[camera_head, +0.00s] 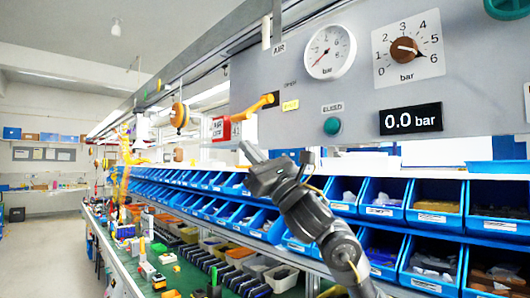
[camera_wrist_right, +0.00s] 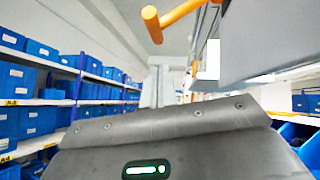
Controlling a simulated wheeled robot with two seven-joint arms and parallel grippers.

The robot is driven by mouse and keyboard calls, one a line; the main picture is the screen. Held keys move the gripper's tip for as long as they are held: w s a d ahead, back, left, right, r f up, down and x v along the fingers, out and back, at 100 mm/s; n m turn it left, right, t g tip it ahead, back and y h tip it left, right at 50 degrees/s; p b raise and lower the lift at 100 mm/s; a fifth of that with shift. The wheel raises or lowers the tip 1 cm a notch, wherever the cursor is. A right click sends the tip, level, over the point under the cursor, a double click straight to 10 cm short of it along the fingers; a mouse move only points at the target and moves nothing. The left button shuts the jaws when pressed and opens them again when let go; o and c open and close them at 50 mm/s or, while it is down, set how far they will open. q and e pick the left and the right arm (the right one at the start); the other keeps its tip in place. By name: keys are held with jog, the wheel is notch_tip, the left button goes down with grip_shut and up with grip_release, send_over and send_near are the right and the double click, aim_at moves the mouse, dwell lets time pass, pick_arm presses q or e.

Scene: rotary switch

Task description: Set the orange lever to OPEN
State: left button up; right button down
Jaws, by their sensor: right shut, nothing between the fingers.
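The orange lever (camera_head: 252,107) is on the left part of the grey panel (camera_head: 300,85). Its handle slants down to the left from its pivot, and its end is near a red and white AIR OFF sign (camera_head: 221,128). In the right wrist view the lever (camera_wrist_right: 182,14) shows at the top, with its rounded end toward the left. My right gripper (camera_head: 245,149) is shut and empty, below the lever and apart from it. A small label above the lever is too blurred to read surely. My left gripper is not in view.
The panel also carries a pressure gauge (camera_head: 329,52), a brown rotary knob (camera_head: 404,50), a 0.0 bar display (camera_head: 410,119) and a green button (camera_head: 332,126). Rows of blue bins (camera_head: 435,208) stand below and behind my right arm. A yellow label (camera_head: 290,105) is right of the lever.

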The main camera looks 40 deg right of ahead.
aim_at(255, 108)
pick_arm(q)
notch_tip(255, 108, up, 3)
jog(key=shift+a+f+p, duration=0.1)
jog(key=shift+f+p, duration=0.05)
jog(key=shift+p, duration=0.65)
pick_arm(e)
jog(key=r, duration=0.3)
jog(key=shift+s+a+r, duration=0.2)
jog(key=shift+a, duration=0.15)
jog(key=shift+w, duration=0.1)
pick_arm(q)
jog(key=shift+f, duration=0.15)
